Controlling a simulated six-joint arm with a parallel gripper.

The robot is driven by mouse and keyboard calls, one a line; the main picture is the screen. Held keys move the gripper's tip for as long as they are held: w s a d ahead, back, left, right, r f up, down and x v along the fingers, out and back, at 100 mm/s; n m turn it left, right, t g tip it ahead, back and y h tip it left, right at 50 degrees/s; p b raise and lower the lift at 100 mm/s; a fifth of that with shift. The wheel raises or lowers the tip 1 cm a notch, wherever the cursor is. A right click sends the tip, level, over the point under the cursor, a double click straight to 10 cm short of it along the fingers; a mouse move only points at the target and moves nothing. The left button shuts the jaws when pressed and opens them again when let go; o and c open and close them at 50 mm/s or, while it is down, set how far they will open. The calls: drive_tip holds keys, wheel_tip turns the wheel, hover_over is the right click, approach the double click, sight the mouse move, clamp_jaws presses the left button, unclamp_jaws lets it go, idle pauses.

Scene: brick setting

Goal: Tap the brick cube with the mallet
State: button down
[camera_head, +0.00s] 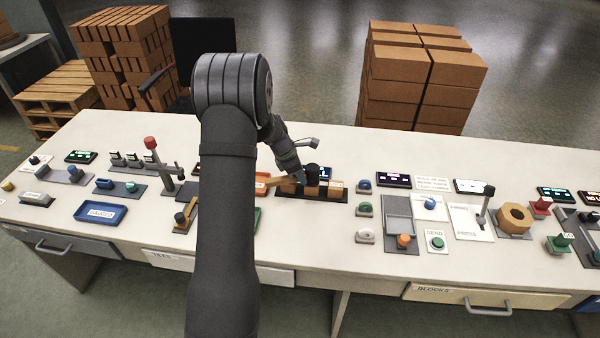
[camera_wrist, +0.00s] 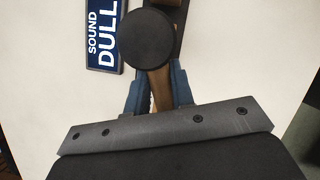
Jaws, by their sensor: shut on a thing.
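My gripper (camera_head: 296,176) is low over the middle of the bench. In the wrist view its two blue fingers (camera_wrist: 156,88) are shut on the wooden handle of the mallet (camera_wrist: 147,40). The mallet's round black head is toward the top and hides what is behind it. In the head view the brick cubes (camera_head: 335,187) sit in a row on a dark base beside the mallet head. I cannot tell whether the head touches a cube. A blue sign (camera_wrist: 103,35) reading "SOUND DULL" stands by the row.
Buttons (camera_head: 365,209), a grey slotted panel (camera_head: 399,228) and a lever (camera_head: 486,202) stand right of the row. A blue tray (camera_head: 101,212) and a red-topped post (camera_head: 151,144) stand on the left. My arm hides part of the bench. Stacked bricks (camera_head: 415,75) are behind it.

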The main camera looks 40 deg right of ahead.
drive_tip(key=shift+r, duration=3.55)
drive_tip(key=shift+w+a, duration=0.3)
drive_tip(key=w+a+r+m+g+y, duration=0.1)
drive_tip(key=w+a+m, duration=0.25)
drive_tip(key=a, duration=0.95)
drive_tip(key=w+a+r+m+y, duration=0.15)
drive_tip(key=w+a, duration=0.35)
drive_tip(key=a, duration=0.7)
drive_tip(key=w+a+r+m+g, duration=0.1)
drive_tip(key=w+a+m, duration=0.35)
drive_tip(key=a, duration=0.85)
drive_tip(key=a+f, duration=0.1)
drive_tip(key=a, duration=0.5)
drive_tip(key=s+a+f+m+y, duration=0.1)
drive_tip(key=s+f+m, duration=0.1)
drive_tip(key=f, duration=0.4)
drive_tip(key=s+f+m, duration=0.2)
drive_tip(key=s+f, duration=0.3)
drive_tip(key=f, duration=0.2)
drive_tip(key=shift+s+a+f+g+y, duration=0.2)
drive_tip(key=shift+s+a+g+y, duration=0.1)
drive_tip(key=shift+a+y, duration=0.1)
